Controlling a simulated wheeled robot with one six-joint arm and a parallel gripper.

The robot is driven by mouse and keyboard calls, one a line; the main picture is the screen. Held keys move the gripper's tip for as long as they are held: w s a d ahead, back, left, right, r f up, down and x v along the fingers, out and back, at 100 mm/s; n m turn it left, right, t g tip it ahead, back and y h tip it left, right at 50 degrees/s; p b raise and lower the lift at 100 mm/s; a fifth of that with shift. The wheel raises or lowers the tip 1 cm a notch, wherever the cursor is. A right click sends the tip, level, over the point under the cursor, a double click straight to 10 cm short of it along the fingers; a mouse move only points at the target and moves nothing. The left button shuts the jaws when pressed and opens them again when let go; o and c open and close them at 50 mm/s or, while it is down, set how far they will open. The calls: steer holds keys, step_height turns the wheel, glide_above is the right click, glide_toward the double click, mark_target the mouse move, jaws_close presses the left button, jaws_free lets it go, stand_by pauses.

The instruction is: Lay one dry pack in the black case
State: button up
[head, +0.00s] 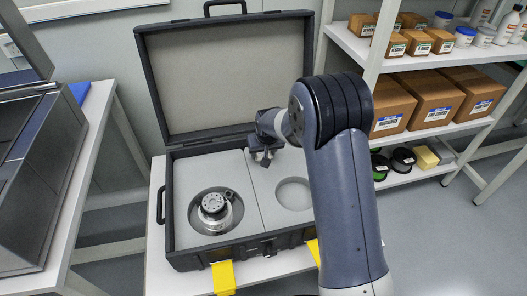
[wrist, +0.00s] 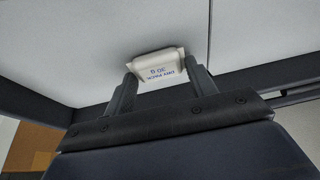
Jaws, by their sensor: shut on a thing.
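The black case (head: 188,262) stands open on a white bench, its lid raised at the back. Its pale foam has two round recesses. My gripper (head: 264,160) is over the back middle of the foam. In the wrist view its two fingers are shut on a small white dry pack (wrist: 157,68) with upside-down blue print. The pack appears close to the pale foam; I cannot tell whether it touches. In the head view the pack is not distinguishable.
A shelf unit (head: 345,38) at the right holds cardboard boxes (head: 466,97), small cartons, white tubs and spools. A grey metal box (head: 38,185) stands on the left bench. Yellow pieces (head: 223,277) hang at the case's front. The raised lid (head: 232,80) bounds the back.

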steer(key=o, duration=0.9)
steer(key=shift+f, duration=0.1)
steer(key=shift+o, duration=0.2)
steer(key=shift+r, duration=0.25)
steer(key=p+v, duration=0.1)
steer(key=v, duration=1)
steer(key=shift+s+r+p, duration=0.25)
steer(key=shift+r+p, duration=0.1)
steer(key=shift+d, duration=0.1)
